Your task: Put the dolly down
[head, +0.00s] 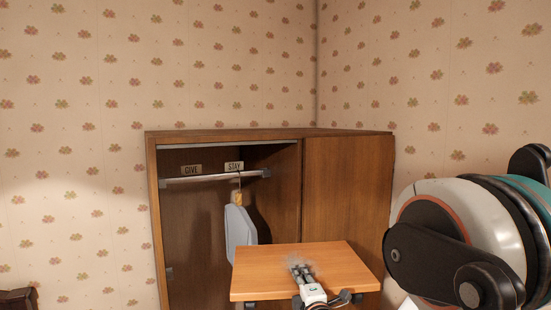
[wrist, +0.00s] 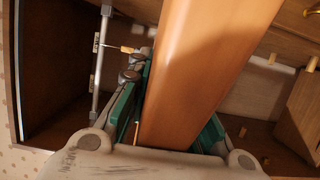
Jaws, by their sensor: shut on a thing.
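The dolly (head: 262,262) is a flat orange-brown wooden board with small dark casters partly showing beneath it. It is held up in front of the wardrobe in the head view. My gripper (head: 303,277) reaches the board's near edge. In the wrist view the dolly (wrist: 195,75) runs up between the green-padded fingers of my gripper (wrist: 178,105), which is shut on it. The board hides much of what lies behind it, and no surface shows directly under it.
A brown wooden wardrobe (head: 345,190) stands in the corner, its left side open. Inside are a rail (head: 205,178), GIVE (head: 191,169) and STAY (head: 234,167) tags and a hanging pale garment (head: 239,235). A dark wooden piece (head: 17,299) shows at lower left. The floor is out of view.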

